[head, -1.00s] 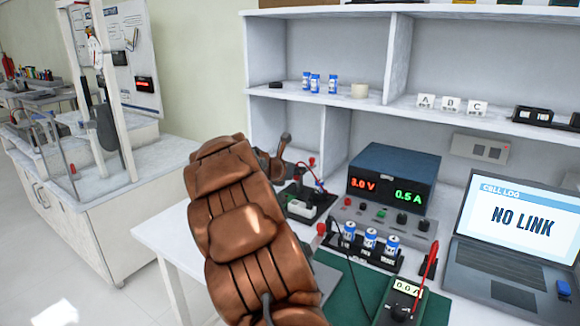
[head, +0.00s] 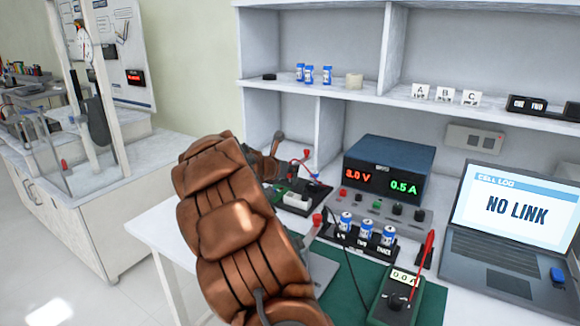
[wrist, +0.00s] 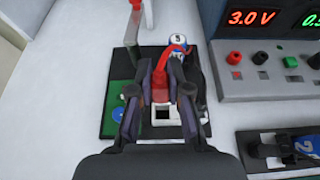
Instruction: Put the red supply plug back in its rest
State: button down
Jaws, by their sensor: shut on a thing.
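In the wrist view, my gripper (wrist: 162,74) is shut on the red supply plug (wrist: 160,88), with one dark finger on each side. A red lead runs from the plug up to the right. The plug is over a black fixture tray (wrist: 106,130), just above a white block (wrist: 163,117) with a dark square opening. I cannot tell whether the plug touches the block. I cannot tell which part is the rest.
A cell (wrist: 180,41) stands close by the right finger. The power supply (head: 389,168) reads 3.0 V and 0.5 A. A rack of blue cells (head: 367,232), a meter (head: 401,290) and a laptop (head: 508,225) stand to the right. Bare bench lies left of the tray.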

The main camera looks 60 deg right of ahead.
aim_at(289, 178)
jog(key=shift+f+b, duration=1)
jog(key=shift+f, duration=0.8)
jog(key=shift+p, duration=0.8)
dwell(0.5)
jog(key=shift+f+b, duration=1.3)
jog(key=shift+f, duration=0.75)
jog(key=c, duration=1)
grip_release()
jog(key=shift+c, duration=0.2)
jog(key=v, duration=1.2)
jog(key=shift+s, duration=0.1)
